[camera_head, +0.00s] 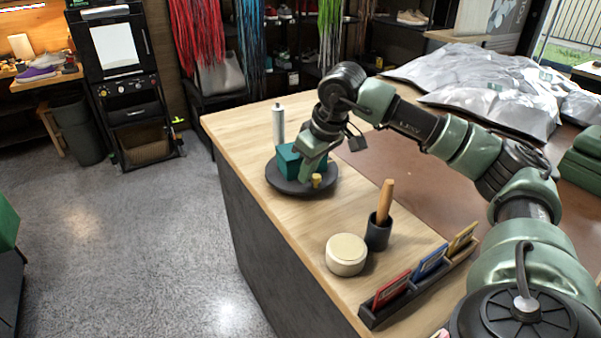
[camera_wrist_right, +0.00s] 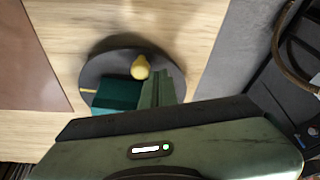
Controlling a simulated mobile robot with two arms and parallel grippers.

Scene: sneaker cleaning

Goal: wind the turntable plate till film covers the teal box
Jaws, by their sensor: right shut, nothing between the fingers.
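The teal box (camera_head: 287,158) sits on the dark round turntable plate (camera_head: 278,183) near the counter's left edge. A white upright roll (camera_head: 278,124), seemingly the film, stands just behind the plate. I cannot make out film on the box. A small yellow knob (camera_head: 316,181) stands up near the plate's rim; it also shows in the right wrist view (camera_wrist_right: 140,67). My right gripper (camera_head: 306,172) is shut and empty, low over the plate beside the box and close to the knob. Its fingers show in the wrist view (camera_wrist_right: 157,88). Whether they touch the knob is unclear. My left gripper is out of view.
A round cream tin (camera_head: 346,255), a dark cup (camera_head: 378,232) with a wooden-handled tool and a dark rack (camera_head: 418,290) of coloured cards stand nearer on the counter. Silvery sheeting (camera_head: 480,85) lies at the back right. The counter between plate and tin is clear.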

